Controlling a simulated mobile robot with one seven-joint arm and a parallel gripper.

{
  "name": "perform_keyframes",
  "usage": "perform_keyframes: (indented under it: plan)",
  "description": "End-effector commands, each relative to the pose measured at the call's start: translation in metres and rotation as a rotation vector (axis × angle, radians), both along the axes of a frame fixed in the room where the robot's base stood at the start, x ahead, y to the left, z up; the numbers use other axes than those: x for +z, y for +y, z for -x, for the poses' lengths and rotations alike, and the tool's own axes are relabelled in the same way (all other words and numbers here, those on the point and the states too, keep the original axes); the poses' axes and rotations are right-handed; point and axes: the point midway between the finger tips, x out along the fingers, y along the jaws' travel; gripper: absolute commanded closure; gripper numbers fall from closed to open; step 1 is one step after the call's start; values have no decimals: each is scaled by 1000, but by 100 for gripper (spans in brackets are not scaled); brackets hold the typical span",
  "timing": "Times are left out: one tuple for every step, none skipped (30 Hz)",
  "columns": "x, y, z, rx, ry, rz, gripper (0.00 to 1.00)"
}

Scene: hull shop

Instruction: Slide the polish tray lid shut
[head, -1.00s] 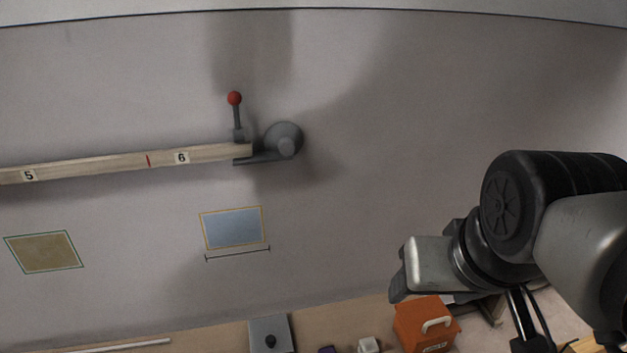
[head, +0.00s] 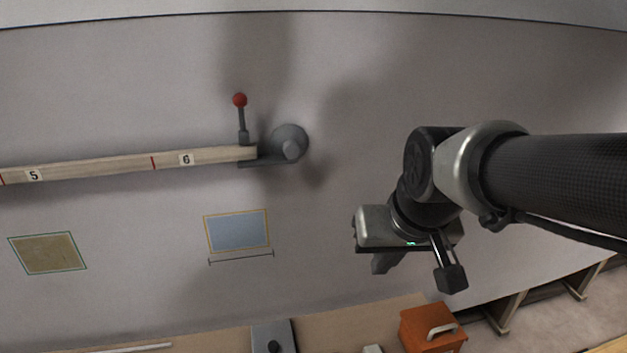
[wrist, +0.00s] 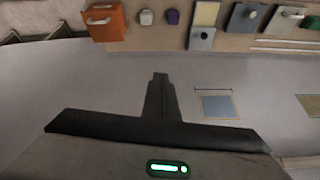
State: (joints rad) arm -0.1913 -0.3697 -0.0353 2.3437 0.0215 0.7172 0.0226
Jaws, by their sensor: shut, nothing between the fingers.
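In the wrist view a small tray with a pale beige open part (wrist: 205,14) and a grey sliding lid (wrist: 201,38) sits on the bench; it looks like the polish tray, with its lid part open. The lid bears a small knob. In the head view a grey lid with a dark knob (head: 271,337) shows at the bottom edge, cut off by the frame. My gripper (head: 380,264) is shut and empty, in front of the hull wall, above and right of the lid and apart from it. Its closed fingers show in the wrist view (wrist: 160,82).
An orange box with a pale handle (head: 430,329) stands on the bench right of the lid. Small white (wrist: 146,17) and purple (wrist: 172,17) items lie between them. Another knobbed grey piece (wrist: 243,18) is beside the tray. A numbered batten (head: 120,161) crosses the hull wall.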

Motion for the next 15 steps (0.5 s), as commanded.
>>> perform_keyframes:
  plan:
    - [-21,19,-19,34,23,0,100]
    - [-30,29,-30,48,28,-1,100]
    - [-43,43,-43,68,37,-2,100]
    - [-54,55,-53,84,42,-2,100]
    - [-66,67,-62,99,46,0,100]
    - [-82,83,-74,120,53,2,100]
    - [-96,95,-81,135,58,5,100]
    - [-110,107,-88,150,63,8,100]
    - [-130,124,-97,170,69,13,100]
    - [-145,136,-102,185,72,18,100]
    - [-160,148,-106,200,75,23,100]
    - [-180,163,-111,219,79,30,100]
    - [-194,173,-113,232,80,34,100]
    - [-207,182,-115,244,82,40,100]
    - [-224,194,-117,259,83,46,100]
